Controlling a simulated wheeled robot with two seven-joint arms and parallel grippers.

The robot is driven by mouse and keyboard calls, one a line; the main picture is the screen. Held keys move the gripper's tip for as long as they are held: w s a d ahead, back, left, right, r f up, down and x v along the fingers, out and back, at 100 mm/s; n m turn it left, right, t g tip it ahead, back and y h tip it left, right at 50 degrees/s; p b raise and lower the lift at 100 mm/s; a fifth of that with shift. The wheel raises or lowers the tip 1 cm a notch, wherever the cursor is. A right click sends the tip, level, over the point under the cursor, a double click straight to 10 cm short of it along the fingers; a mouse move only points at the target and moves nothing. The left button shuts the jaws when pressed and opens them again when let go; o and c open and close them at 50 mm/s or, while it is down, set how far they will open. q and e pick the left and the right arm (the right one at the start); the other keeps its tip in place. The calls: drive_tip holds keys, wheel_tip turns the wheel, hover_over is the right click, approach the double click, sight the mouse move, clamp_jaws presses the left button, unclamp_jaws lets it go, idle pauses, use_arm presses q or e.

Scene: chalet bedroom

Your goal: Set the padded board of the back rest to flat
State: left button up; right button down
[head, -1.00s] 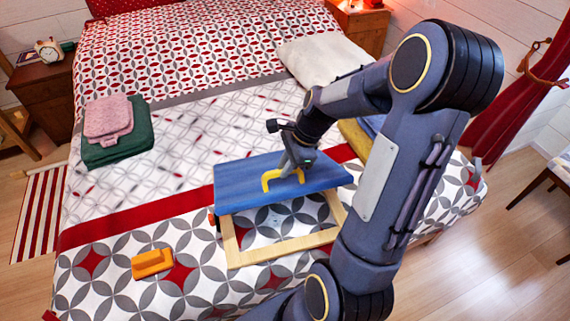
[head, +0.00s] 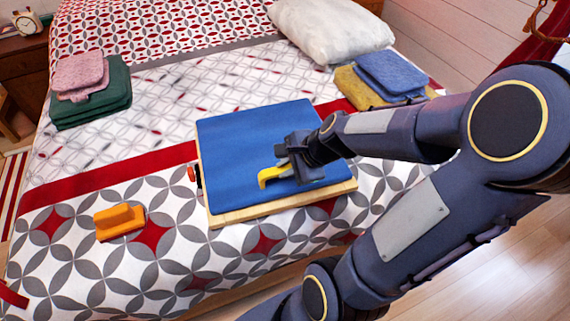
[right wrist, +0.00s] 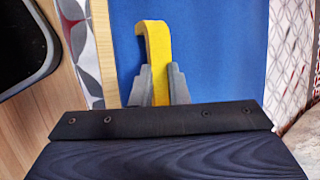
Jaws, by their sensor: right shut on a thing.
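The back rest lies on the bed. Its blue padded board (head: 250,140) is down flat or nearly flat over the pale wooden frame (head: 240,217), whose front edge shows below it. A yellow handle (head: 272,176) stands on the board near its front edge. My right gripper (head: 287,169) is shut on the yellow handle, which also shows between the grey fingers in the right wrist view (right wrist: 158,60). A small red and black part (head: 194,177) shows at the frame's left side. My left gripper is not in view.
An orange block (head: 119,221) lies on the bed left of the back rest. Folded pink and green cloths (head: 90,105) lie farther left. A white pillow (head: 328,30) and blue and yellow cloths (head: 392,75) lie behind. The bed's front stretch is clear.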

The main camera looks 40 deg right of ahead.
drive_tip(key=shift+s+a+f, duration=0.15)
drive_tip(key=shift+s+f, duration=0.1)
drive_tip(key=shift+f, duration=0.2)
drive_tip(key=c, duration=1.4)
unclamp_jaws()
drive_tip(key=shift+f, duration=0.1)
drive_tip(key=shift+r, duration=0.4)
drive_tip(key=p+v, duration=0.3)
drive_tip(key=v, duration=0.4)
drive_tip(key=shift+s, duration=0.2)
